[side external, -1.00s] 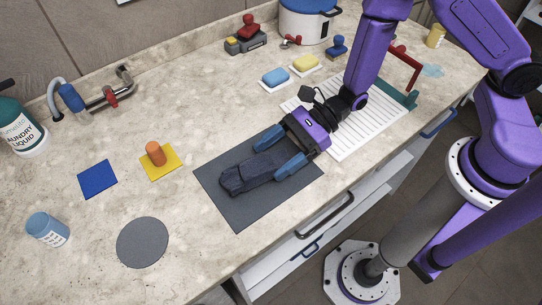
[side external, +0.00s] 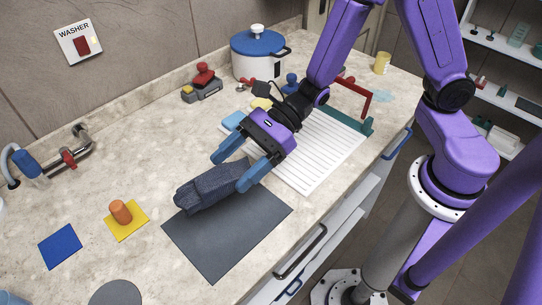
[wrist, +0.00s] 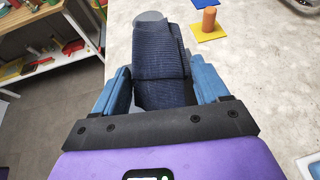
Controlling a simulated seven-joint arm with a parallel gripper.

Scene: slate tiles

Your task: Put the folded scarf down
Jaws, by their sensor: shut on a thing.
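The folded scarf (side external: 210,187) is dark blue, ribbed and folded into a thick strip. My gripper (side external: 232,171) is shut on its near end, with one blue finger on each side. The scarf appears raised over the upper left part of the dark grey mat (side external: 232,238), with its far end reaching past the mat's edge. In the wrist view the scarf (wrist: 160,67) stretches away between my fingers. Its underside is hidden, so the exact gap below it cannot be told.
An orange cylinder (side external: 121,211) stands on a yellow square (side external: 133,230), with a blue square (side external: 60,246) farther left. A grey disc (side external: 115,294) lies at the front. A striped white sheet (side external: 315,155) lies right of my gripper. The grey mat is bare.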

